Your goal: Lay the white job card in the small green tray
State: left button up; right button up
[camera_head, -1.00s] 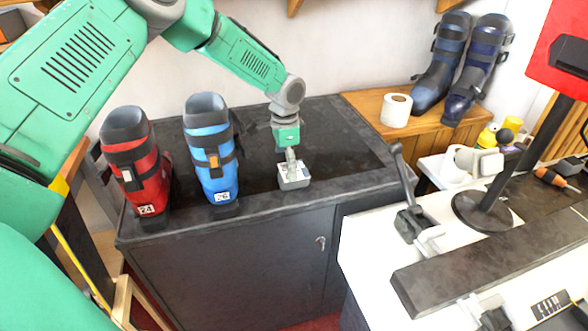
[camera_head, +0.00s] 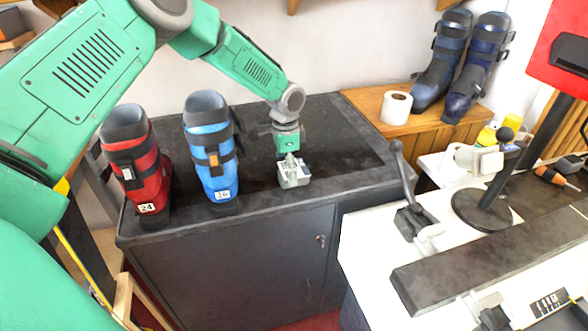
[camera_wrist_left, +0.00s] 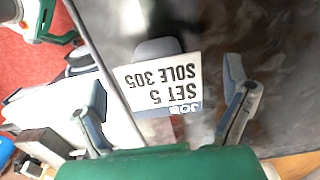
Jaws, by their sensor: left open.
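The white job card (camera_wrist_left: 155,76), with dark print and a blue strip reading JOB, shows upside down in the left wrist view. A rounded grey block (camera_wrist_left: 157,47) shows behind it. My left gripper (camera_wrist_left: 163,98) is open, with its fingers on either side of the card and not closed on it. In the head view my left gripper (camera_head: 292,170) points down low over the dark cabinet top, right of the blue boot. The card cannot be told apart there. I cannot make out the small green tray in either view. My right gripper is not in view.
A red boot (camera_head: 140,175) and a blue boot (camera_head: 212,160) stand left of my gripper on the dark cabinet (camera_head: 220,265). A white roll (camera_head: 396,109) and dark blue boots (camera_head: 441,65) stand on a wooden bench. A white workbench (camera_head: 368,250) with a black stand (camera_head: 483,207) is at the right.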

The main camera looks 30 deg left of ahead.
pick_arm(q)
jog(key=c, duration=1)
jog(key=shift+o, duration=0.2)
